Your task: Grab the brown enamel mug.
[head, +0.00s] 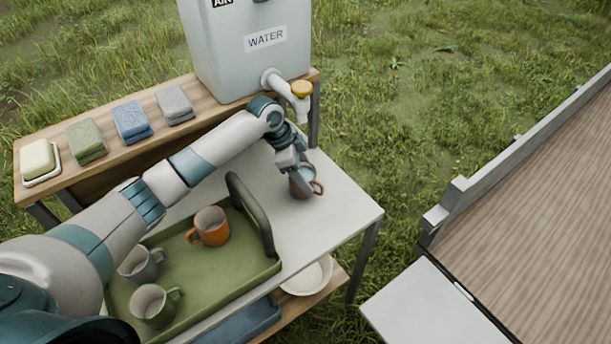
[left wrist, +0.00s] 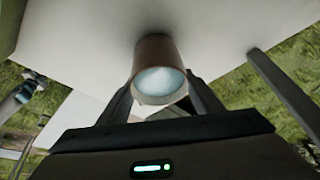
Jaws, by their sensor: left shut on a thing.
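The brown enamel mug (head: 301,188) is at the right part of the white table, below the water tank's tap, in the head view. Its handle points right. In the left wrist view the mug (left wrist: 158,55) is between the two fingers, with its pale, bright inside facing the camera. My left gripper (head: 303,181) is shut on the mug; it also shows in the left wrist view (left wrist: 162,97). I cannot tell whether the mug's base touches the table. My right gripper is not in view.
A green tray (head: 222,274) holds an orange mug (head: 210,227), a grey mug (head: 141,264) and a green mug (head: 155,305). The water tank (head: 250,65) with its tap (head: 300,90) stands on the wooden shelf behind. Folded cloths (head: 131,121) lie there. A white bowl (head: 307,277) sits below the table.

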